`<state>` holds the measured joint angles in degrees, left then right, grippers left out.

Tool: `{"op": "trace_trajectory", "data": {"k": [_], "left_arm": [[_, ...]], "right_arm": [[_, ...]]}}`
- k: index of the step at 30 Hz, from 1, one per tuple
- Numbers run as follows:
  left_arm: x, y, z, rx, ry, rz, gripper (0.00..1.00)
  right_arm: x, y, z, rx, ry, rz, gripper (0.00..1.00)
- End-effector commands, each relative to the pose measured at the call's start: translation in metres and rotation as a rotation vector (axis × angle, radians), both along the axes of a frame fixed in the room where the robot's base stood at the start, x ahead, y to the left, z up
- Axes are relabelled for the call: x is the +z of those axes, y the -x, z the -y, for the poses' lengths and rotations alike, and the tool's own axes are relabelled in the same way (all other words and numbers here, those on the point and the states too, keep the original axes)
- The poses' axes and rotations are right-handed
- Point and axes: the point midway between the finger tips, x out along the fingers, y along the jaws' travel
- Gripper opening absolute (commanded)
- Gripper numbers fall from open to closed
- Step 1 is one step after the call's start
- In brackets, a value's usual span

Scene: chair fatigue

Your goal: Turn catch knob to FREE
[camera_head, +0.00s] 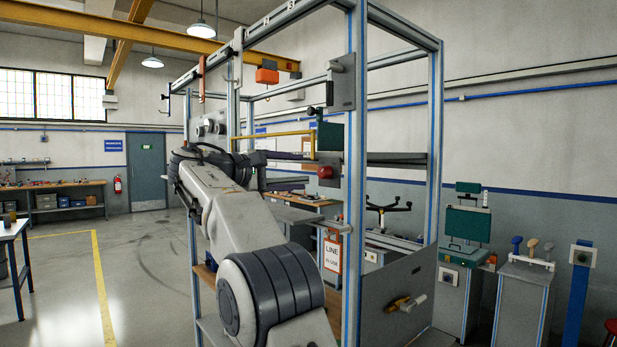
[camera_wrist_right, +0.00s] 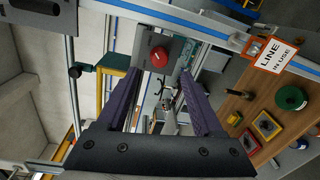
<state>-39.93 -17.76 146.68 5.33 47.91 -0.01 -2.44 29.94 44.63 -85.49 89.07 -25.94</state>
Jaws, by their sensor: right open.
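A round red knob (camera_head: 325,172) sits on a grey plate of the metal frame in the head view. In the right wrist view the red knob (camera_wrist_right: 159,57) shows on its grey plate (camera_wrist_right: 176,48), ahead of my fingers. I see no readable FREE marking, so I cannot tell its setting or whether it is the catch knob. My right gripper (camera_head: 308,170) is open, its two dark purple fingers apart and pointing at the red knob. In the wrist view my right gripper (camera_wrist_right: 160,76) holds nothing. My left gripper is not in view.
The metal frame (camera_head: 438,150) has posts and rails around my right arm. A yellow bar (camera_head: 275,134) runs above the gripper. A LINE IN USE sign (camera_head: 332,256) hangs below. Open floor lies left.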

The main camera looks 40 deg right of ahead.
Motion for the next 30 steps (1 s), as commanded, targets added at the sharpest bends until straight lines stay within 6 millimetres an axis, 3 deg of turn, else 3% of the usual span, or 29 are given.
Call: {"op": "trace_trajectory", "data": {"k": [3, 7, 26, 30], "left_arm": [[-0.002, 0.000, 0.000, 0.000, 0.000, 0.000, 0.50], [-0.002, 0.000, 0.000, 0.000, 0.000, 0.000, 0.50], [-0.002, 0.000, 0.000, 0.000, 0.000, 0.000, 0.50], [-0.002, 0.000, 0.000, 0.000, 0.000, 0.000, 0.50]], "right_arm": [[0.001, 0.001, -0.022, 0.003, 0.000, 0.001, 0.68], [0.002, 0.002, -0.034, 0.001, 0.001, -0.001, 0.68], [0.001, 0.002, -0.040, 0.006, -0.004, -0.003, 0.68], [-0.019, -0.008, -0.058, 0.099, -0.070, -0.037, 0.68]]}}
